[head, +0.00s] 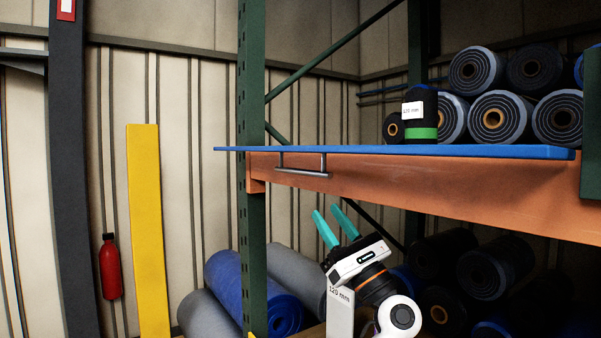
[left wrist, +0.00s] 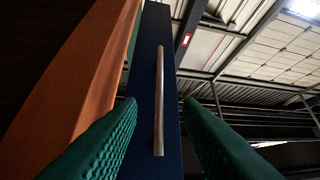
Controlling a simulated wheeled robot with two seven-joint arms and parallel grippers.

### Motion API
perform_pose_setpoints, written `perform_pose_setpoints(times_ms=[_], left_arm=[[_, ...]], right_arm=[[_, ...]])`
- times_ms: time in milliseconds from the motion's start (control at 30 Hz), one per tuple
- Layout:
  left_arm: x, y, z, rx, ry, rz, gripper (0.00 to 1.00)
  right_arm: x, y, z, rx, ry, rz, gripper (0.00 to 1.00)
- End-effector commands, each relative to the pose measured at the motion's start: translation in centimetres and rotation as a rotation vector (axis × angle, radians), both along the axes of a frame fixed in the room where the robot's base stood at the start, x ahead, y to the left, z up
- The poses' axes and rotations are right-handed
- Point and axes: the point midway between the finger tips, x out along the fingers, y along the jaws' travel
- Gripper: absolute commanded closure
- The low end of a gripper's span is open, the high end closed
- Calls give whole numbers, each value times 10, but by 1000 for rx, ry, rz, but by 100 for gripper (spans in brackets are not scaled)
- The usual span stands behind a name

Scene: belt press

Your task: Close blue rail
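The blue rail (head: 400,151) is a long flat blue board lying along the top of the orange shelf beam (head: 430,185); its left end juts out past the green post. A grey bar handle (head: 302,171) hangs below the rail near its left end. My left gripper (head: 326,208) is below the handle, teal fingers apart, pointing up and empty. In the left wrist view the handle (left wrist: 159,100) lines up between the open fingers, beyond their tips, against the rail's dark blue underside (left wrist: 149,45). My right gripper is not in view.
Rolled mats (head: 500,115) and a black-and-green roll (head: 420,118) stand on the shelf. More rolls (head: 240,285) lie below. A green post (head: 251,180) stands left of my gripper. A yellow board (head: 148,220) and red bottle (head: 109,268) are farther left.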

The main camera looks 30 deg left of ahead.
Motion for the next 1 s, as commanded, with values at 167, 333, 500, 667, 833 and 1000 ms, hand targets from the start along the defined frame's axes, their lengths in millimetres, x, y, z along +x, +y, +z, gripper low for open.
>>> perform_pose_setpoints(times_ms=[167, 333, 500, 667, 833, 1000], left_arm=[[3, 11, 21, 16, 9, 21, 67], [8, 35, 46, 15, 8, 19, 67], [14, 58, 69, 15, 9, 18, 67], [18, 73, 81, 14, 9, 17, 67], [20, 81, 87, 14, 10, 14, 67], [20, 82, 86, 14, 10, 14, 67]], right_arm=[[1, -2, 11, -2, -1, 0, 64], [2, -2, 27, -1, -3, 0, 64], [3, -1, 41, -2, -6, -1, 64], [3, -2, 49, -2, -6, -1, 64], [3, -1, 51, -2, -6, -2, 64], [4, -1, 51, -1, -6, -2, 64]])
